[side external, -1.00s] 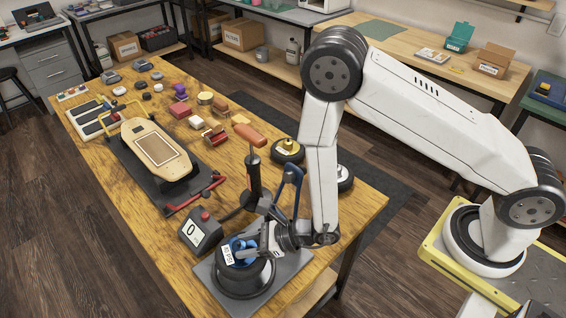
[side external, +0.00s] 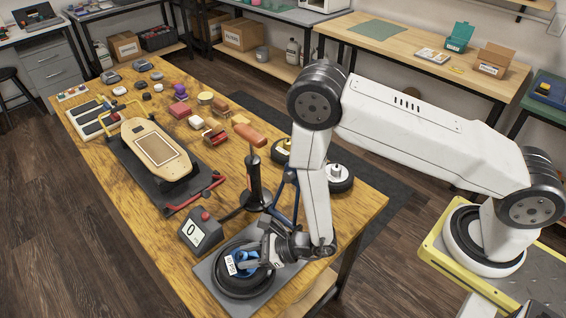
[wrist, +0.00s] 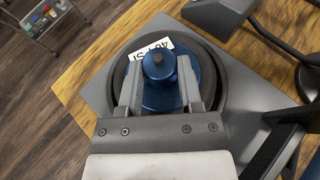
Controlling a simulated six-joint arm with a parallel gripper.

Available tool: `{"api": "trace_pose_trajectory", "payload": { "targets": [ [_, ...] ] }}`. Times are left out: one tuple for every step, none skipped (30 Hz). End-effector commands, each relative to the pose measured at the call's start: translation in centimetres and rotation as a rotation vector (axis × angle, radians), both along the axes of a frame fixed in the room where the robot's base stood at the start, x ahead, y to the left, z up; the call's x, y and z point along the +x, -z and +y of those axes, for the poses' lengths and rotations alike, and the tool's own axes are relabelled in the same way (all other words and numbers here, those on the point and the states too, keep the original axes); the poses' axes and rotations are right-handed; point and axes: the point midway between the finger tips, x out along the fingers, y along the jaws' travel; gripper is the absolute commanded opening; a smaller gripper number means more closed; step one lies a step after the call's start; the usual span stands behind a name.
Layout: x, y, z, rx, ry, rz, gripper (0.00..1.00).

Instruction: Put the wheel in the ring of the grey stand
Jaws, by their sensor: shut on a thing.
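The wheel (side external: 243,258), with a blue hub, a dark tyre and a white label, lies low and about level over the grey stand (side external: 204,273). My gripper (side external: 252,256) comes from the right and is shut on the blue hub's raised middle. In the wrist view, the two jaws of my gripper (wrist: 160,88) flank the blue hub of the wheel (wrist: 158,68). The dark rim around it looks roughly concentric with it, above the grey plate of the stand (wrist: 252,95). The jaws hide part of the wheel. I cannot tell whether it rests fully down in the ring.
A gauge box (side external: 200,232) with a display stands just behind the stand. A pump (side external: 254,180) with an orange-brown handle stands behind my gripper. Two more wheels (side external: 339,178) lie to the right.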

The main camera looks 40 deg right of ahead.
Motion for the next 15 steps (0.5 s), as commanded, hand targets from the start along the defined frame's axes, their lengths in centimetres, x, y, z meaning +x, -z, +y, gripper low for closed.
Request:
{"api": "trace_pose_trajectory", "payload": {
  "targets": [
    [0.06, -0.04, 0.03, 0.001, 0.000, -0.003, 0.00],
    [0.06, -0.05, 0.03, 0.001, 0.000, -0.003, 0.00],
    [0.06, -0.06, 0.03, 0.001, 0.000, -0.003, 0.00],
    [0.06, -0.06, 0.03, 0.001, 0.000, -0.003, 0.00],
    [0.06, -0.07, 0.04, 0.001, 0.000, -0.003, 0.00],
    [0.06, -0.07, 0.03, 0.001, 0.000, -0.003, 0.00],
    [0.05, -0.05, 0.02, 0.002, 0.000, -0.002, 0.00],
    [0.05, -0.03, 0.03, 0.002, 0.000, -0.002, 0.00],
    [0.05, 0.05, 0.03, 0.002, 0.000, -0.002, 0.00],
    [0.05, 0.11, 0.02, 0.001, 0.000, -0.001, 0.00],
    [0.05, 0.18, 0.03, 0.001, 0.000, -0.001, 0.00],
    [0.01, 0.21, 0.00, 0.000, 0.000, 0.000, 0.55],
    [0.01, 0.20, 0.01, 0.000, 0.000, 0.000, 0.65],
    [0.01, 0.20, 0.01, 0.000, 0.000, 0.000, 0.74],
    [0.01, 0.20, 0.01, 0.000, 0.000, 0.000, 0.81]
  ]
}}
